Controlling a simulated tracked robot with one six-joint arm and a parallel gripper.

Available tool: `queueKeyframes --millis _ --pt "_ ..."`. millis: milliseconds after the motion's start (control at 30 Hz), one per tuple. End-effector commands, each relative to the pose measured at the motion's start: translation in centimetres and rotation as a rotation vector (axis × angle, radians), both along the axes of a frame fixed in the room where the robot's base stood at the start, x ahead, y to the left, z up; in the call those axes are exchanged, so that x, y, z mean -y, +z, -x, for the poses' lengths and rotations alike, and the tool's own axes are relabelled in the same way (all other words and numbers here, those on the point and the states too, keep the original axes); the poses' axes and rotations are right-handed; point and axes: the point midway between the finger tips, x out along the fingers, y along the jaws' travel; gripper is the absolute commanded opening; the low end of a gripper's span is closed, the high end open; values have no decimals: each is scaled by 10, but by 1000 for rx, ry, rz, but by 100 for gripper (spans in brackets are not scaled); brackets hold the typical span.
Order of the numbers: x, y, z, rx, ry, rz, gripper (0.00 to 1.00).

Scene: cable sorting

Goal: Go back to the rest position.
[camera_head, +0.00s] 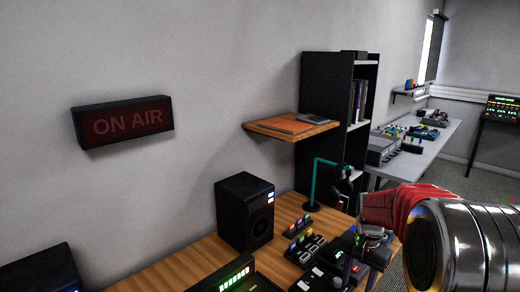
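My arm reaches in from the right edge, with a shiny metal link and a red section. My gripper (366,250) appears as a small dark shape below the red section, over the right part of the wooden desk (190,264). Its fingers are small and blend with the dark devices behind them, so I cannot tell whether they are open or shut. I see no cable clearly in it.
A black speaker (245,211), a teal stand (313,186) and several small devices (305,246) crowd the desk near my gripper. A wooden wall shelf (272,128) and black shelving unit (325,75) stand behind. A grey table (434,134) with equipment is farther back.

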Motion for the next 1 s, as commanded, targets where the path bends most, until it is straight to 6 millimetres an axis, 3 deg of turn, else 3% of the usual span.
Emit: queueKeyframes --millis 267,533,767,1000 --pt "-3 -1 -2 4 69 1 44" --pt "-10 -15 27 -28 196 -9 44" --pt "-20 -5 49 -17 277 -7 44" --pt "-35 17 79 17 381 6 44"
